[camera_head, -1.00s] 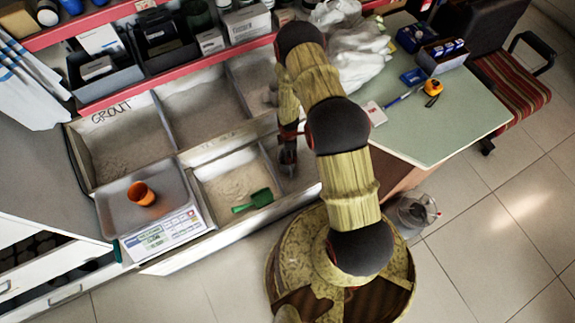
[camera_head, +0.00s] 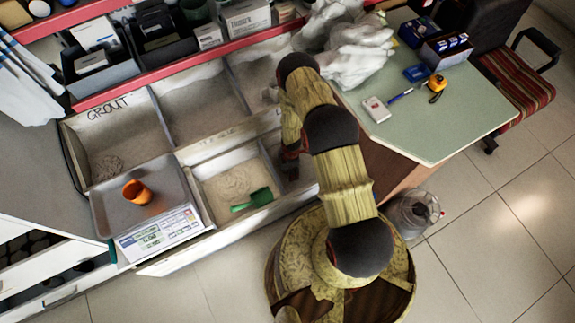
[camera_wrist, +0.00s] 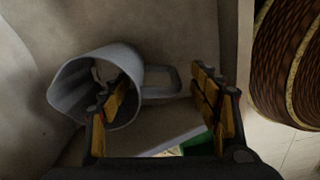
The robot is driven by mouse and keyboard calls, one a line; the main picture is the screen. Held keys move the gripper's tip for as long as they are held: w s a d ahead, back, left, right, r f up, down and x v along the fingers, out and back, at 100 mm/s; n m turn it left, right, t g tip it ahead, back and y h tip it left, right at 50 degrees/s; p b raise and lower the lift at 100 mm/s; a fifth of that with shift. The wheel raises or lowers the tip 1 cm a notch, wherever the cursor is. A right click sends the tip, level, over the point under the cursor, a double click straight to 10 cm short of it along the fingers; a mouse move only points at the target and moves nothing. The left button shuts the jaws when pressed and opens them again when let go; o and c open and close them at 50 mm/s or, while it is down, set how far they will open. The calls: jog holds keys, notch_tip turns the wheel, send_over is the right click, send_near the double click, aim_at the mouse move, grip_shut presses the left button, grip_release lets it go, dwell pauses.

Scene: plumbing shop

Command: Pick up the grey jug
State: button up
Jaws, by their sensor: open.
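The grey jug (camera_wrist: 85,78) shows in the wrist view, with its round mouth toward the camera and its handle (camera_wrist: 162,84) to the right. It rests in a pale bin compartment. My gripper (camera_wrist: 165,104) is open. Its left finger overlaps the jug's mouth, and its right finger is to the right of the handle. The handle lies between the fingers in the picture; I cannot tell whether either finger touches the jug. In the head view, my gripper (camera_head: 289,166) is low in the right front compartment, partly hidden by my arm, and I cannot make out the jug there.
A green scoop (camera_head: 252,200) lies in the sandy compartment to the left. Bin walls stand close around my gripper. A green-topped table (camera_head: 440,125) and white bags (camera_head: 355,60) are to the right.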

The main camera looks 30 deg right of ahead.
jog(key=shift+f, duration=0.3)
jog(key=shift+r, duration=0.1)
jog(key=shift+c, duration=1.1)
grip_shut()
